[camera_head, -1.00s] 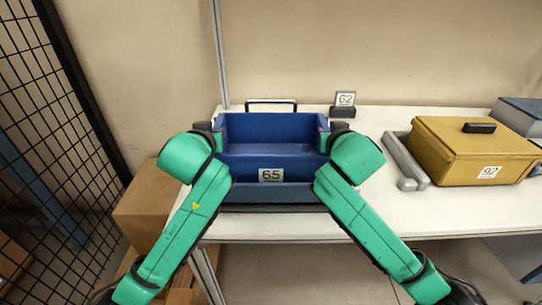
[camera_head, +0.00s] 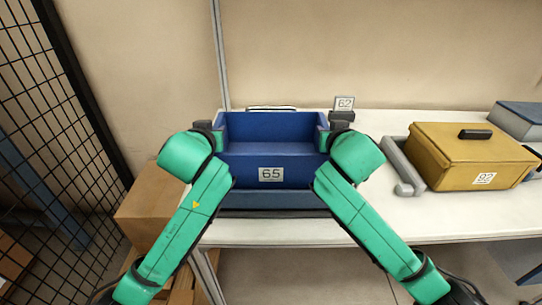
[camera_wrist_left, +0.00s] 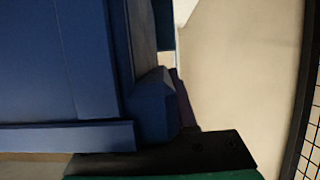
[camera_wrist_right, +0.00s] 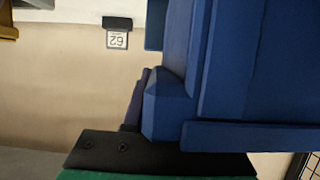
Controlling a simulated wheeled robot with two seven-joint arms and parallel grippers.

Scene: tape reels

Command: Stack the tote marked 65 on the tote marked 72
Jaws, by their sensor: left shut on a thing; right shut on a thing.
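The tote marked 65 (camera_head: 271,174) is deep blue and open-topped, with its white label facing me. My left gripper (camera_head: 206,127) is shut on its left side and my right gripper (camera_head: 336,122) is shut on its right side. The tote looks level between them. In the wrist views its blue wall shows beside the left fingers (camera_wrist_left: 155,105) and the right fingers (camera_wrist_right: 165,105). A darker grey-blue container (camera_head: 268,199) shows below its front. No label shows on it, so I cannot tell whether it is the tote marked 72, nor whether the two touch.
The white table (camera_head: 380,215) extends to the right. A yellow box marked 92 (camera_head: 455,160) stands there beside a grey handle (camera_head: 401,168). A small sign marked 62 (camera_head: 344,104) stands at the back. A cardboard box (camera_head: 143,215) and black mesh fence (camera_head: 60,110) are on the left.

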